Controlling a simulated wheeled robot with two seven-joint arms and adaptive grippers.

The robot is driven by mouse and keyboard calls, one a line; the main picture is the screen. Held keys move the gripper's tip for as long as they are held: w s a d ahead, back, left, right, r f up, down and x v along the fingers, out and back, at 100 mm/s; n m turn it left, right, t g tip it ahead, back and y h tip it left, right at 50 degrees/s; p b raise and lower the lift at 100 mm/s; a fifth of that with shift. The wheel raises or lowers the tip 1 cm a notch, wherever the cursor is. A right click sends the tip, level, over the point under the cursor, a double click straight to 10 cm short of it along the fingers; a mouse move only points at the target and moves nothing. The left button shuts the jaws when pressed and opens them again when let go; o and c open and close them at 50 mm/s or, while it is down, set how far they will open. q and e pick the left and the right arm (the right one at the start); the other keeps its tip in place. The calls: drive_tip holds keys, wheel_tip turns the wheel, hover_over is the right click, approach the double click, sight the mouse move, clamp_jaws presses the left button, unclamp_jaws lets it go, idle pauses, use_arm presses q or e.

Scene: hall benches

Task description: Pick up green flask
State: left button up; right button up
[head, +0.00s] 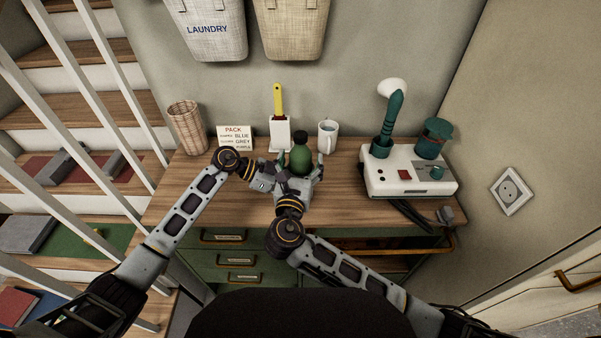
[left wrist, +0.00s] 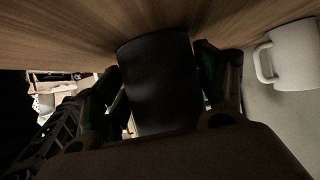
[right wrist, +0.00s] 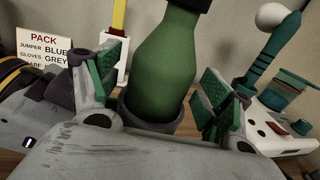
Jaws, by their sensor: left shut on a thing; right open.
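The green flask (head: 300,160) stands upright at the middle of the bench, with a black cap and a dark lower part. In the right wrist view the green body (right wrist: 162,70) rises from that dark lower part. My left gripper (head: 283,176) comes in from the left and is shut on the flask's dark lower part, a dark cylinder (left wrist: 158,80) between its fingers in the left wrist view. My right gripper (right wrist: 165,85) is open, its green-padded fingers on either side of the flask. Whether the base touches the bench is unclear.
A white mug (head: 327,137) stands just right of the flask. Behind are a white holder (head: 280,134) with a yellow-handled tool and a PACK card (head: 235,137). A wicker basket (head: 187,127) is at left. A white device (head: 408,172) with teal items fills the bench's right side.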

drive_tip(key=shift+w+d, duration=0.1)
drive_tip(key=shift+w, duration=0.6)
drive_tip(key=c, duration=1.7)
